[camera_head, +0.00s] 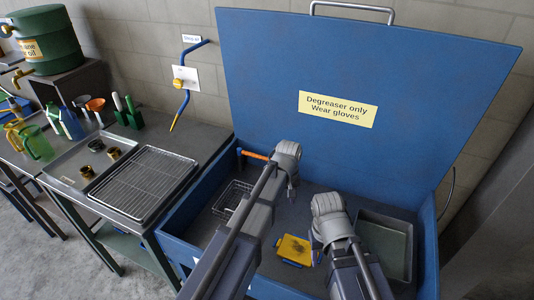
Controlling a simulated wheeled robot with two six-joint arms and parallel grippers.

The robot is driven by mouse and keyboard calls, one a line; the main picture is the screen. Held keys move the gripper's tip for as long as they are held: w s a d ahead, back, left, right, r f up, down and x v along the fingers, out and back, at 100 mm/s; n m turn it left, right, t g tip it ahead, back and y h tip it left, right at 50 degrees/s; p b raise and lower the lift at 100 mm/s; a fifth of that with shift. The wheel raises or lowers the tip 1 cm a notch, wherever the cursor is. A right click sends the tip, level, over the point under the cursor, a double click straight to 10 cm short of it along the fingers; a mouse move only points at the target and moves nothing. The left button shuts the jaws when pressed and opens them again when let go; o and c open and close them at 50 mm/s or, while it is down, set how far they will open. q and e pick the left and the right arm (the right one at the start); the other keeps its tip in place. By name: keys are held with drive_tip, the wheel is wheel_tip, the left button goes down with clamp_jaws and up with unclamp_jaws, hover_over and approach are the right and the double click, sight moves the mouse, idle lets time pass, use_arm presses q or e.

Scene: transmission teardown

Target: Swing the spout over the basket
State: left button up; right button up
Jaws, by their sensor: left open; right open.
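The spout (254,155) shows as a short orange bar at the left wall of the blue wash basin, pointing right toward my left gripper. A wire basket (221,207) stands on the basin floor at the left, below and in front of the spout. My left gripper (291,188) is open, over the basin just right of the spout's visible end; whether it touches the spout cannot be told. My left arm hides the basket's right side. My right gripper (317,254) is open, low in the middle of the basin, beside a yellow block.
The yellow block (293,251) with blue edges lies on the basin floor. A grey rectangular tray (399,248) sits at the basin's right. The raised blue lid (430,80) stands behind. A bench at left holds a wire rack (143,181) and several brass parts.

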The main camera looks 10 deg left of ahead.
use_arm(q)
drive_tip(key=w+a+r+n+p, duration=0.1)
drive_tip(key=w+a+n, duration=0.15)
drive_tip(key=w, duration=0.45)
drive_tip(key=w+a+r+n+p, duration=0.1)
drive_tip(key=w+a+r+n, duration=0.15)
drive_tip(key=w, duration=0.45)
drive_tip(key=n+t+p, duration=0.1)
drive_tip(key=n, duration=0.5)
approach(267, 158)
drive_tip(key=shift+h, duration=0.3)
drive_tip(key=f+b, duration=0.2)
drive_tip(key=w+f+b, duration=0.1)
drive_tip(key=f+b, duration=0.4)
drive_tip(key=f, duration=0.1)
drive_tip(key=shift+w+a+f, duration=0.1)
drive_tip(key=shift+w+f, duration=0.1)
drive_tip(key=shift+f, duration=0.05)
drive_tip(key=shift+r, duration=0.1)
drive_tip(key=shift+c, duration=0.2)
clamp_jaws()
